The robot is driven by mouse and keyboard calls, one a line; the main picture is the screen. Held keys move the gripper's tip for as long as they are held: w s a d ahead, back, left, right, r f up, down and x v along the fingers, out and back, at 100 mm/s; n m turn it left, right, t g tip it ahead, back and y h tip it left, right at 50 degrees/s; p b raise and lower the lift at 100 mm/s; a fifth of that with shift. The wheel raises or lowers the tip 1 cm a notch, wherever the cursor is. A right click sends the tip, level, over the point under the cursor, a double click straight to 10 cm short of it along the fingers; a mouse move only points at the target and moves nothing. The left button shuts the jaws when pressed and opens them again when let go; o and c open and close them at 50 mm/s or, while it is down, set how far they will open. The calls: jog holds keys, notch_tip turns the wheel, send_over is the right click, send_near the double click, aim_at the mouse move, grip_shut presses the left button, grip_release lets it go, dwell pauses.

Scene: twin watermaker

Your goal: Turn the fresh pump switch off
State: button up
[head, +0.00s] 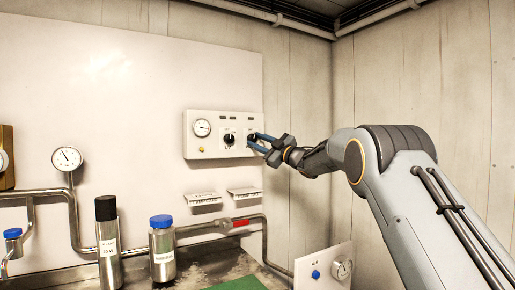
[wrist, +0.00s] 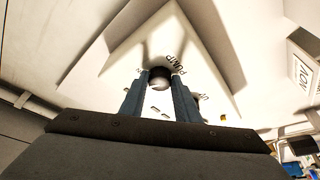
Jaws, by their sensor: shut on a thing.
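A white control panel (head: 194,148) is fixed to the wall in the head view, with a gauge and two dark rotary switches. My gripper (head: 254,141) reaches it from the right and is shut on the right-hand switch, the pump switch (wrist: 160,78). In the wrist view this is a dark round knob between my two blue fingers (wrist: 160,86), with the word PUMP printed beside it. The fingers hide much of the knob, and I cannot tell its exact setting. The left switch (head: 229,139) stands apart from my gripper.
Two label plates (head: 204,199) sit below the panel. A steel pipe with a red-marked section (head: 241,224) runs underneath. A black-capped cylinder (head: 107,245) and a blue-capped bottle (head: 162,250) stand on the bench. Air around the panel is clear.

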jog(key=shift+w+d+r+n+g, duration=0.1)
jog(key=shift+n+g, duration=0.35)
jog(key=shift+n, duration=0.55)
jog(key=shift+r+n+g, duration=0.1)
jog(key=shift+n+g, duration=0.35)
jog(key=shift+n, duration=0.55)
jog(key=o, duration=1)
jog(key=shift+o, duration=0.2)
jog(key=b+v, duration=0.2)
jog(key=v, duration=0.6)
